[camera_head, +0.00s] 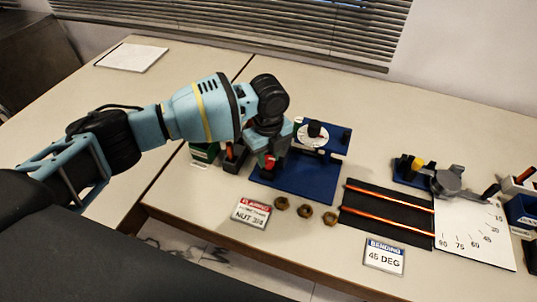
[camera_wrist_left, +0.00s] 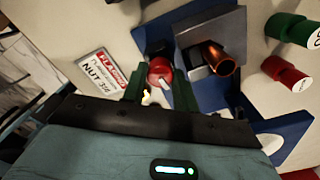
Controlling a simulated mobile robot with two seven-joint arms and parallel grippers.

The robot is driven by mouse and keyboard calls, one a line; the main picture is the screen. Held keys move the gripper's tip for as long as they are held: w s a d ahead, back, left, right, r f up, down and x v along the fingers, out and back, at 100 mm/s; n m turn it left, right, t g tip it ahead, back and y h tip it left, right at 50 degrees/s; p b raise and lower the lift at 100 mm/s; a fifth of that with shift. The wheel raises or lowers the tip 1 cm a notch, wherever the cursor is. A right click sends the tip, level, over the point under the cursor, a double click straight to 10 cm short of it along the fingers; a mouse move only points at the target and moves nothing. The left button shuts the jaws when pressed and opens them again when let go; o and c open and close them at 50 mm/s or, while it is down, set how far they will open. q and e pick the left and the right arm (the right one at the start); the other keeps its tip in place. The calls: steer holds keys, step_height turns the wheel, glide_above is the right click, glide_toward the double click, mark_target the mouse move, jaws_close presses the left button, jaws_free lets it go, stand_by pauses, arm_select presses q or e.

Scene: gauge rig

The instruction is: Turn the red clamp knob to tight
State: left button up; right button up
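The red clamp knob (camera_wrist_left: 160,72) has a pale mark on it and sits beside a grey block on the blue rig. It also shows in the head view (camera_head: 269,162), partly covered by my left gripper. My left gripper (camera_wrist_left: 160,90) is open, with its two dark green fingers on either side of the knob's near edge. I cannot tell whether they touch it. A copper tube end (camera_wrist_left: 222,60) stands out from the grey block next to the knob. My right gripper is in neither view.
The blue rig base (camera_head: 308,180) stands on the table with a white-faced dial (camera_head: 311,134). In front lie a "NUT 3/4" card (camera_head: 251,213) and several brass nuts (camera_head: 305,211). To the right are copper rods on a black mat (camera_head: 385,222) and a bending tool (camera_head: 452,184).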

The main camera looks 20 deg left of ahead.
mark_target(268, 159)
arm_select(q)
steer(key=c, duration=0.4)
steer(key=shift+m+p, duration=0.35)
steer(key=shift+m, duration=0.65)
steer(key=shift+c, duration=0.2)
steer(key=o, duration=0.7)
steer(key=shift+r, duration=3.95)
